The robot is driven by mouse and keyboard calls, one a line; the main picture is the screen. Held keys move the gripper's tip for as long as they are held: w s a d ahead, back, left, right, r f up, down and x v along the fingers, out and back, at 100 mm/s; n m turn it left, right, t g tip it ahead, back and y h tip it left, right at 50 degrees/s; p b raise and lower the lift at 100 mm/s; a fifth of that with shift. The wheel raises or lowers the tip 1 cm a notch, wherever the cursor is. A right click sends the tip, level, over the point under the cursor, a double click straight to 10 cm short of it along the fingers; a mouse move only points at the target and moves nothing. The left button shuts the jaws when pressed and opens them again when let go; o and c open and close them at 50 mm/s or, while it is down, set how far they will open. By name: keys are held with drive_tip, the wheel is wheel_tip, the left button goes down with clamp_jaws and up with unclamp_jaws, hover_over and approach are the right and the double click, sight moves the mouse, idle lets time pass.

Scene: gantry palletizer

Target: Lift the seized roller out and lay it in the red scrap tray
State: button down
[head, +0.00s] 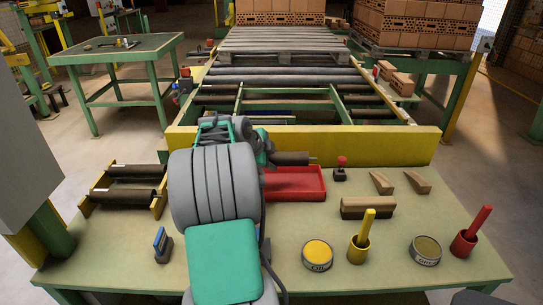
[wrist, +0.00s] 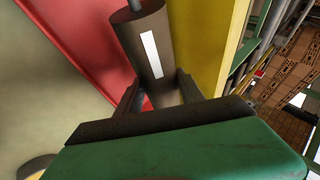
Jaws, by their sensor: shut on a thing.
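My gripper (wrist: 158,92) is shut on a dark brown roller (wrist: 140,35) with a white stripe and a thin end shaft. In the head view the roller's end (head: 292,158) sticks out right of my arm, in front of the yellow beam and by the back edge of the red scrap tray (head: 310,196). My arm hides most of the gripper and the tray's left part. In the wrist view the red tray (wrist: 75,40) lies to the left of the roller. Whether the roller touches the tray is unclear. The visible tray floor is empty.
The yellow beam (head: 390,146) runs along the table's back edge, before the conveyor (head: 285,77). A yellow cradle (head: 160,203) left of my arm holds two dark rollers. A red-knobbed button (head: 341,170), wooden blocks (head: 367,208), tins and cups stand to the right.

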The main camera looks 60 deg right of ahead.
drive_tip(key=shift+f+b, duration=1.4)
drive_tip(key=shift+f, duration=2.45)
drive_tip(key=c, duration=0.9)
unclamp_jaws()
drive_tip(key=shift+f, duration=0.1)
drive_tip(key=shift+o, duration=1.2)
drive_tip(key=shift+f, duration=0.1)
drive_tip(key=shift+a, duration=0.1)
